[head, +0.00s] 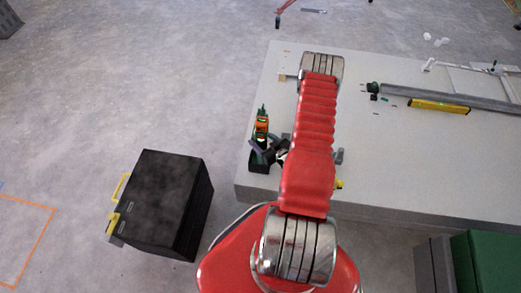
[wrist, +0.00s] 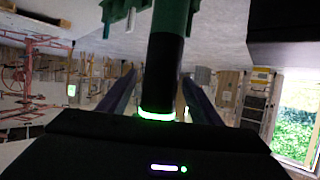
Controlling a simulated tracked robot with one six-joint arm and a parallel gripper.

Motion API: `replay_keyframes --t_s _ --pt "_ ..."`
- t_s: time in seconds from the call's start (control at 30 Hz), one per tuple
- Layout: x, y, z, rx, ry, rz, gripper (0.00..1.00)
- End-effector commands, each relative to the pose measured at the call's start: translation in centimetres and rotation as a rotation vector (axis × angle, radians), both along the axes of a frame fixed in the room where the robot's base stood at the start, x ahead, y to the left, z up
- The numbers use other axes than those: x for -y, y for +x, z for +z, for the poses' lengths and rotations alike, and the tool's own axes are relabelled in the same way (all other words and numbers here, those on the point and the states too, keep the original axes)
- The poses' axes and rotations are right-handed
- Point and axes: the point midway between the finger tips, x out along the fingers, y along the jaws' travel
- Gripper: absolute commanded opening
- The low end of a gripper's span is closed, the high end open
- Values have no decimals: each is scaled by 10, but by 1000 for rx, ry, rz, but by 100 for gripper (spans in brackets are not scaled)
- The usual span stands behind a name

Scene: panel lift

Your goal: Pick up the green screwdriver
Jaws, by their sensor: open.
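In the head view, green and orange upright tools stand in a small black holder (head: 258,166) near the table's left edge. A green piece (head: 262,110) sticks up at the top, but I cannot tell the separate tools apart. My gripper (head: 264,148) is beside this cluster, its dark fingers around or in front of it. In the wrist view, a green and black shaft (wrist: 168,60), seemingly the screwdriver, shows between the two spread fingers of my gripper (wrist: 160,90). The fingers look apart from it. Its far end is cut off by the frame.
The pale table (head: 400,170) holds a yellow level (head: 438,106), a long grey rail (head: 450,97) and small green parts (head: 374,88). A black box (head: 165,205) with yellow handles stands on the floor left of the table. Green and grey cases stand at the lower right.

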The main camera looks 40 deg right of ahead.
Motion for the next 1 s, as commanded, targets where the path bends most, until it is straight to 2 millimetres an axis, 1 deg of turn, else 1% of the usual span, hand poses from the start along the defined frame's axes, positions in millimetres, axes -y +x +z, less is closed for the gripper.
replay_keyframes --t_s 0.13,0.9,0.97,1.0 --pt "0 0 0 0 0 0 57" --pt "0 0 0 0 0 0 3" --pt "0 0 0 0 0 0 0" --pt "0 0 0 0 0 0 0"
